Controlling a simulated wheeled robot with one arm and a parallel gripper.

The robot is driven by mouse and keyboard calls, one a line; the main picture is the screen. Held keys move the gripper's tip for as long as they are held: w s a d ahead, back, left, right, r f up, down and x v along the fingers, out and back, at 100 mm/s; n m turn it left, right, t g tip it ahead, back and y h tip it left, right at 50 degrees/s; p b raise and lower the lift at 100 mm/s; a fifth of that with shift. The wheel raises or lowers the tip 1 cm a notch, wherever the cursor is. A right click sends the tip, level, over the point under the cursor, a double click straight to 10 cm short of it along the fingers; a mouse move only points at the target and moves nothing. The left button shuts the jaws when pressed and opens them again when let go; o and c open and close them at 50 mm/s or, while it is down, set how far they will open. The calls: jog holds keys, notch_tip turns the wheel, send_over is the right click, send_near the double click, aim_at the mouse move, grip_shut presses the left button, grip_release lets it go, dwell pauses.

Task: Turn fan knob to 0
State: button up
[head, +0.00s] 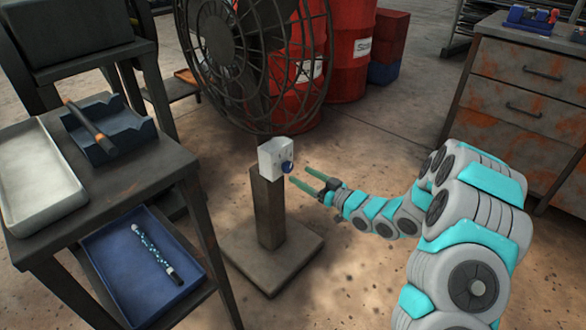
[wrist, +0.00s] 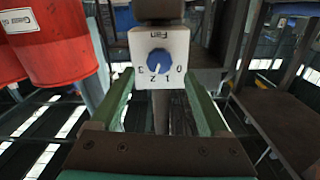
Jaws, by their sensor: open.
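The fan knob is a blue dial (head: 287,167) on the front of a white control box (head: 273,157), which stands on a post. In the wrist view the knob (wrist: 159,61) is centred on the box (wrist: 177,42), which appears upside down with the label "Fan" and the numbers 0 to 3. The knob's white mark points down and slightly left, seemingly towards 2. My gripper (head: 299,175) is open and empty, just in front of the knob. In the wrist view its green fingers (wrist: 159,76) lie to either side of the box face, with the knob between their lines. Contact is not visible.
A large caged fan (head: 225,50) stands behind the box. Red drums (head: 352,50) are beyond it. A dark table (head: 130,185) with trays is at left, and a rusty drawer cabinet (head: 520,95) at right. The floor around the post's square base (head: 250,262) is clear.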

aim_at(290, 168)
jog(key=shift+x, duration=2.75)
grip_shut()
